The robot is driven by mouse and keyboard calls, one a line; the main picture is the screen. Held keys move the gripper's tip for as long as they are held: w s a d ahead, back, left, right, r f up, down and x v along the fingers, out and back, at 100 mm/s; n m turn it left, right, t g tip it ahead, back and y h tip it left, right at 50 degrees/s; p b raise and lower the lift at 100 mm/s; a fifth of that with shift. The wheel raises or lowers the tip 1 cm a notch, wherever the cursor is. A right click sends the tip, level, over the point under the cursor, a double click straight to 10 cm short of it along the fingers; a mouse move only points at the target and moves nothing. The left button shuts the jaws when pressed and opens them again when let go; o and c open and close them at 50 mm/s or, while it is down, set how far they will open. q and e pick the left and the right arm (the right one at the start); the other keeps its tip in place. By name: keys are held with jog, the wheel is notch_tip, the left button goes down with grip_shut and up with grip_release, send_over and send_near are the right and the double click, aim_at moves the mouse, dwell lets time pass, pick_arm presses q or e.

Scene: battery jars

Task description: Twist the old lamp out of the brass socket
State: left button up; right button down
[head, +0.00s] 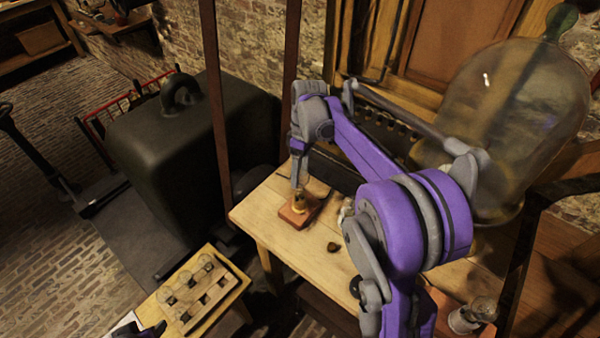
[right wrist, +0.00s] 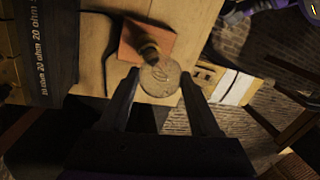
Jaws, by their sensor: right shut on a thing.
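The brass socket (head: 299,207) stands on a small red-brown block (head: 292,219) near the left end of the wooden table. In the right wrist view, the socket (right wrist: 149,50) and its block (right wrist: 133,36) show just beyond the fingertips. My right gripper (head: 299,184) reaches down over the socket and is shut on the old lamp (right wrist: 160,78), a round, cloudy glass bulb between its fingertips. The lamp overlaps the socket in that view; I cannot tell whether it is still seated. Part of my left gripper (head: 152,331) shows at the bottom left; its fingers are unclear.
A wooden rack (head: 203,292) with several round glass pieces is at the lower left. A big glass bell jar (head: 515,125) stands at the right. A small dark piece (head: 333,247) lies on the table (head: 290,262). A dark "20 ohm" box (right wrist: 50,55) is near the socket.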

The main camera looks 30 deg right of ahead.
pick_arm(q)
jog(key=shift+r, duration=0.1)
pick_arm(e)
jog(key=shift+r, duration=0.2)
jog(key=shift+s+a+p+v, duration=0.15)
jog(key=shift+p+v, duration=0.2)
jog(key=shift+v, duration=0.45)
jog(key=shift+s+a+p+v, duration=0.1)
jog(key=shift+p+v, duration=0.25)
jog(key=shift+v, duration=0.4)
jog(key=shift+s+a+p+v, duration=0.15)
jog(key=shift+p+v, duration=0.2)
jog(key=shift+v, duration=0.45)
pick_arm(q)
jog(key=r, duration=0.1)
jog(key=w+r, duration=0.1)
jog(key=r, duration=0.1)
jog(key=shift+w, duration=0.3)
pick_arm(e)
jog(key=shift+w, duration=0.15)
pick_arm(q)
jog(key=shift+s, duration=0.15)
